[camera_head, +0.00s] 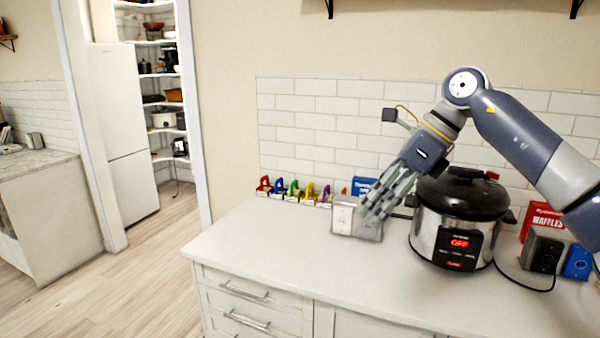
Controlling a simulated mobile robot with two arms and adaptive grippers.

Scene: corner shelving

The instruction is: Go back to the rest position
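My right gripper (376,203) comes in from the right on my grey-blue arm and points down and left over the counter (290,245). Its grey fingers overlap a small light grey box-like appliance (343,216) in the picture. I cannot tell whether they touch it or are in front of it, or whether the fingers are apart or together. My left gripper is not in view.
A black and steel cooker (455,235) with a red display stands right of the gripper. A red waffles box (540,218) and a dark appliance (542,250) with a cord are further right. Several coloured items (293,190) line the wall. The counter's front left is clear.

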